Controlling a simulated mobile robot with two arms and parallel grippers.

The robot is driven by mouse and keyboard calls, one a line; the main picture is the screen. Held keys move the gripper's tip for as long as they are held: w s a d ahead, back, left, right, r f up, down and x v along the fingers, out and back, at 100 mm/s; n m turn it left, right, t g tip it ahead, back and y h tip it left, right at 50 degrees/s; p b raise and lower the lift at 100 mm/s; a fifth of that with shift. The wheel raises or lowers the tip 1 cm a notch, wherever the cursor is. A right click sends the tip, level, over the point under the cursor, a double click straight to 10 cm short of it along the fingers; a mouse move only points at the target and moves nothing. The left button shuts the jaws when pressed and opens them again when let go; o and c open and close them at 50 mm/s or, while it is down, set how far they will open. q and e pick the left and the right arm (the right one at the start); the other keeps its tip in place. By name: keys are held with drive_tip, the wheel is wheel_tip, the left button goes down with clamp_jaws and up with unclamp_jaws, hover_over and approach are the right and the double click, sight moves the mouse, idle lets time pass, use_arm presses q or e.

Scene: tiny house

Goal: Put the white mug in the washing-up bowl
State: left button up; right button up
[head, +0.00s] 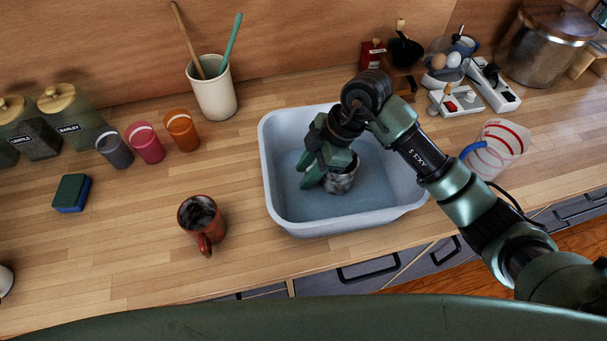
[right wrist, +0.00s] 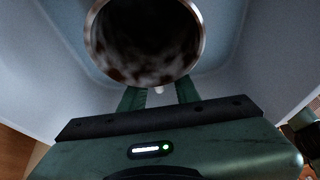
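The white mug (head: 342,180), with brown stains inside, is in the grey-blue washing-up bowl (head: 290,222). It looks upright, low on the bowl's floor. My right gripper (head: 308,176) reaches down into the bowl beside the mug. In the right wrist view the mug's dark, stained inside (right wrist: 145,42) fills the top. The arm and hand partly hide the mug in the head view. My left gripper is out of view.
A red mug (head: 203,222) with a stained inside stands left of the bowl. Several coloured cups (head: 145,145), a sponge (head: 72,193) and a utensil crock (head: 213,92) are further left and back. A measuring jug (head: 496,150) stands right. The counter between sponge and red mug is clear.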

drive_tip(key=b+v, duration=0.1)
drive_tip(key=v, duration=0.9)
